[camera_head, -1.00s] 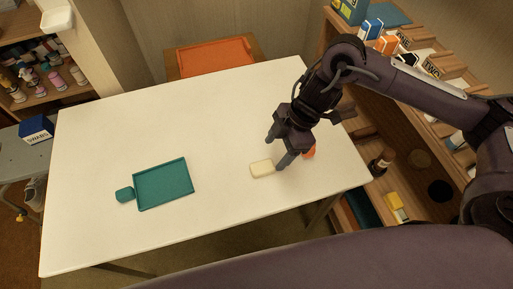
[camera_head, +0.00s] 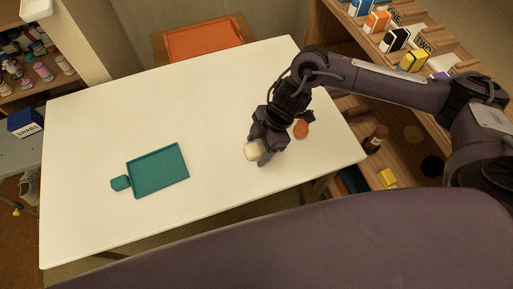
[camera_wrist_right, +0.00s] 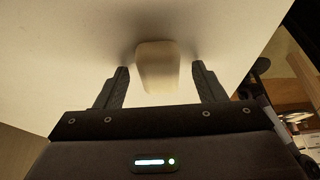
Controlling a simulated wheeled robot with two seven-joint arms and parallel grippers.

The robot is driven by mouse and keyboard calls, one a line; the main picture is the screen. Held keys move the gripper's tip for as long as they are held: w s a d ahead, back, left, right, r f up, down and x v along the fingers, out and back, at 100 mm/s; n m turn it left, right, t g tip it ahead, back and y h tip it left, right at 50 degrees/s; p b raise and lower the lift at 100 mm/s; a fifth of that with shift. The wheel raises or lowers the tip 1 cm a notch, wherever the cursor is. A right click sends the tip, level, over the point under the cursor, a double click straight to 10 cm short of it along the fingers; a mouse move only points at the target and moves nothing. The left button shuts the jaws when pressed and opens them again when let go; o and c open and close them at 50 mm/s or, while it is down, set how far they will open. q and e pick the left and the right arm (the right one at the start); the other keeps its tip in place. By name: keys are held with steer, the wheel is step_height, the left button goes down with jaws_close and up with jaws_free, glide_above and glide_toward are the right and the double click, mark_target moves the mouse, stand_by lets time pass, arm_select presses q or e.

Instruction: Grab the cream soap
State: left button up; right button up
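The cream soap (camera_head: 251,150) is a small pale block on the white table, right of the middle. My right gripper (camera_head: 257,157) is over it, pointing down. In the right wrist view the soap (camera_wrist_right: 158,66) lies between the two fingers of my right gripper (camera_wrist_right: 161,78), with a gap on each side. The fingers are open and do not appear to touch it. In the head view the gripper hides part of the soap. My left gripper is not in view.
A teal tray (camera_head: 133,175) and a small teal block (camera_head: 120,183) are on the white table (camera_head: 210,100), left of the soap. An orange round item (camera_head: 301,130) and a dark item (camera_head: 308,116) lie right of my gripper. A wooden shelf (camera_head: 333,40) stands beyond the table's right edge.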

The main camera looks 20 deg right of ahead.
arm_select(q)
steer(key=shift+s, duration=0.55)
arm_select(e)
steer(key=c, duration=1)
steer(key=shift+r, duration=0.15)
steer(key=shift+c, duration=0.2)
